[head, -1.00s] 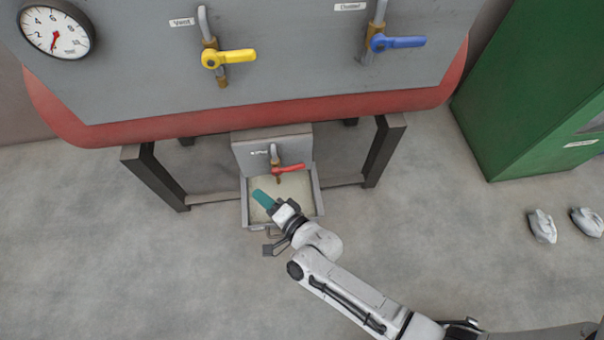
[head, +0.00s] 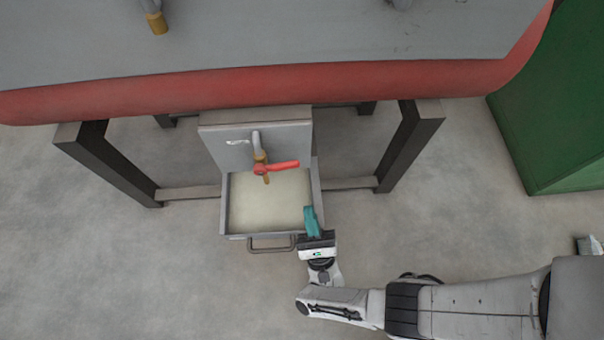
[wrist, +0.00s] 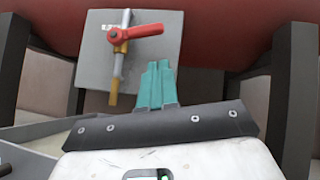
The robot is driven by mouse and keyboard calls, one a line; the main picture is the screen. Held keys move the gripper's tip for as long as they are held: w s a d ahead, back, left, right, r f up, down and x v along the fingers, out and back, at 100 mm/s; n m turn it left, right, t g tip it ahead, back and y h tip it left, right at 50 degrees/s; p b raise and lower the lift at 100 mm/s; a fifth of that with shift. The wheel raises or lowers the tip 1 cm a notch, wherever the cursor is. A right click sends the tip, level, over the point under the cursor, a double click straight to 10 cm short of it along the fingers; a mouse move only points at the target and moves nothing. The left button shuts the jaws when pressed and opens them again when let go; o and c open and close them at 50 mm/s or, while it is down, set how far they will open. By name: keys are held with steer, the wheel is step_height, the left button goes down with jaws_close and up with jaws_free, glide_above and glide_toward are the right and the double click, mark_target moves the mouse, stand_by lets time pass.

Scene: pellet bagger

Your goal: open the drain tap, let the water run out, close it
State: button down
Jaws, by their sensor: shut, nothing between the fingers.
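The drain tap has a red lever handle (head: 276,168) on a brass and grey pipe (head: 257,148), fixed to a grey back plate. The lever lies roughly crosswise, pointing right. In the wrist view the red handle (wrist: 136,34) also points right, above the brass spout (wrist: 114,86). I cannot see a stream from the spout. My gripper (head: 310,212) has teal fingers, shut and empty, at the right front corner of the tray, to the right of and nearer than the handle, apart from it. In the wrist view the fingers (wrist: 157,74) sit right of and below the handle.
A drawer-like tray (head: 225,205) with a front handle (head: 272,248) sits below the tap and holds pale contents. Dark frame legs stand left (head: 112,165) and right (head: 408,147). A red-edged tank (head: 250,85) hangs above. A green cabinet (head: 560,110) stands at right.

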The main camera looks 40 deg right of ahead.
mark_target(277, 167)
steer(key=x, duration=1)
steer(key=shift+s+d, duration=0.15)
steer(key=shift+s, duration=0.1)
steer(key=shift+s+r, duration=0.1)
steer(key=shift+r, duration=0.15)
